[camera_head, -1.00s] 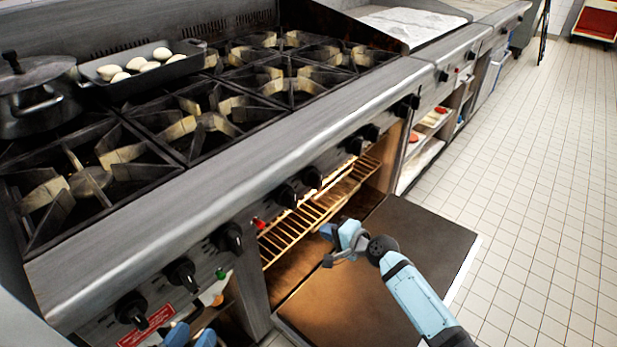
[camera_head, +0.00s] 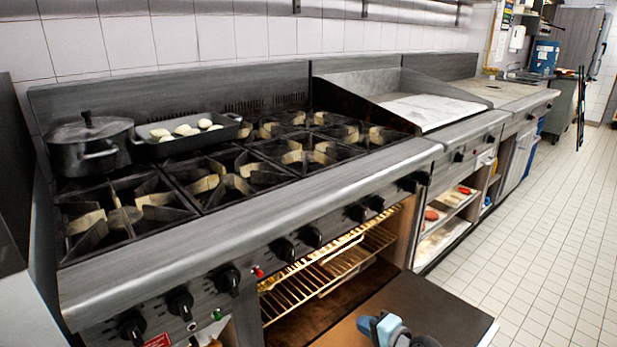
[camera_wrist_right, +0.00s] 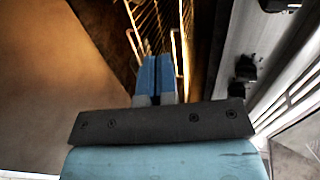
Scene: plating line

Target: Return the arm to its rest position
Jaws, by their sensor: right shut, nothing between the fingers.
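My right gripper (camera_head: 372,326), light blue, shows at the bottom edge of the head view, in front of the open oven and over its lowered door (camera_head: 440,305). In the right wrist view its two blue fingers (camera_wrist_right: 154,75) are together with nothing between them. They point toward the oven racks (camera_wrist_right: 150,25). Most of the right arm is below the head view's edge. My left gripper is out of view.
The lit oven (camera_head: 330,270) stands open with wire racks inside. Control knobs (camera_head: 283,249) line the stove front. A lidded pot (camera_head: 92,145) and a pan (camera_head: 190,144) of pale round items stand on the burners. Tiled floor (camera_head: 540,230) is clear at right.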

